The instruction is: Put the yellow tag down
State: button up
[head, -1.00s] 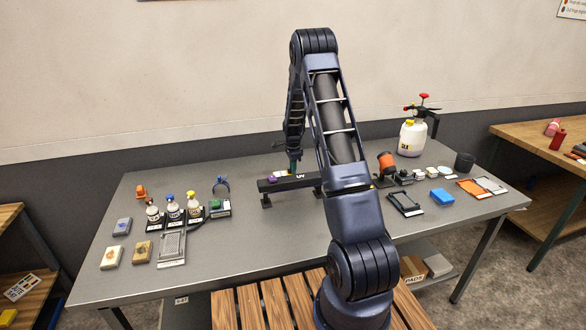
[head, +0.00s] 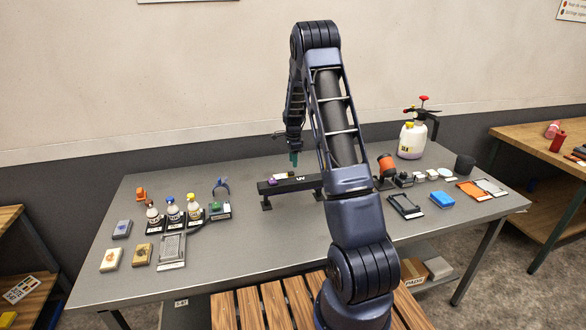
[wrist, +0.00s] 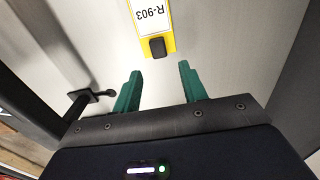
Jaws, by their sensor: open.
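The yellow tag (wrist: 156,22) with a white label reading R-903 and a black grip block lies flat on a pale grey surface in the wrist view. In the head view it is a small pale and yellow patch (head: 282,176) by the UV bar, partly hidden. My gripper (wrist: 159,72) is open and empty, its green fingers apart from each other and clear of the tag. In the head view my gripper (head: 294,159) hangs above the back of the table, over the tag's area.
The black UV bar (head: 297,184) stands just in front of the tag on the grey table (head: 300,235). A purple item (head: 271,182) sits beside it. The table's front middle is clear.

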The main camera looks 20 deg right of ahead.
jog(key=s+r+n, duration=0.1)
jog(key=s+r, duration=0.2)
jog(key=r, duration=0.3)
jog(key=s+a+r+n+t, duration=0.1)
jog(key=s+r+n, duration=0.15)
jog(key=r, duration=0.45)
jog(key=s+r+n, duration=0.1)
jog(key=s+r, duration=0.3)
jog(key=r, duration=0.2)
jog(key=s+a+r+n+t, duration=0.15)
jog(key=s+r+n, duration=0.25)
jog(key=s+r, duration=0.6)
jog(key=s+a+n+t, duration=0.2)
jog(key=s+n, duration=0.7)
jog(key=s, duration=2)
